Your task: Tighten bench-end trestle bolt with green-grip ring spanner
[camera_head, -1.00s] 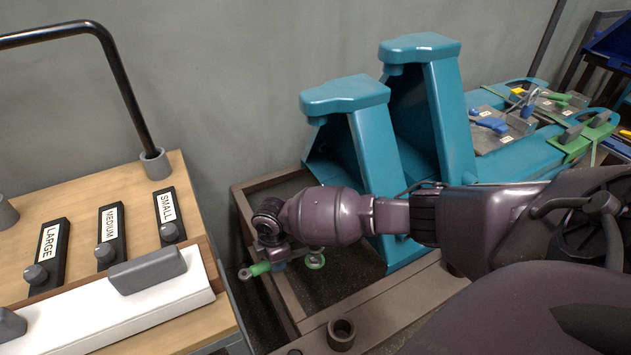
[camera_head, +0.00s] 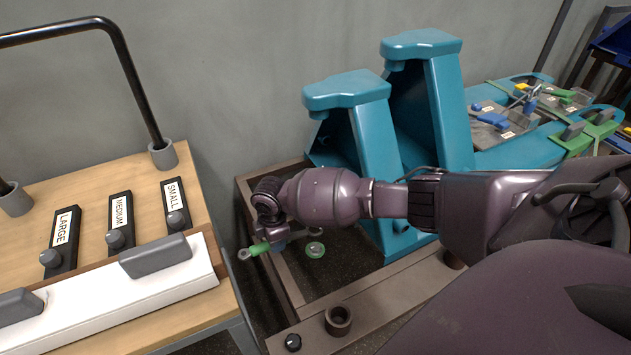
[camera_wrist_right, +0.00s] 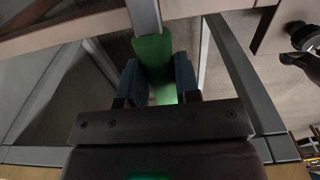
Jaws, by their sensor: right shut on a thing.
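My right gripper (camera_head: 272,246) is over the brown frame at the bench end in the head view. It is shut on the green grip of the ring spanner (camera_head: 244,255), whose metal ring end points left. In the right wrist view the two blue-grey fingers (camera_wrist_right: 158,84) hold the green grip (camera_wrist_right: 155,58) from both sides, and the grey spanner shaft (camera_wrist_right: 144,14) runs away from them. My left gripper is out of view.
The brown frame (camera_head: 372,302) carries a round socket (camera_head: 338,320). Teal trestle-shaped parts (camera_head: 375,150) stand behind my arm. At left, a wooden bench (camera_head: 75,185) holds tags marked LARGE, MEDIUM and SMALL. A dark gap lies between bench and frame.

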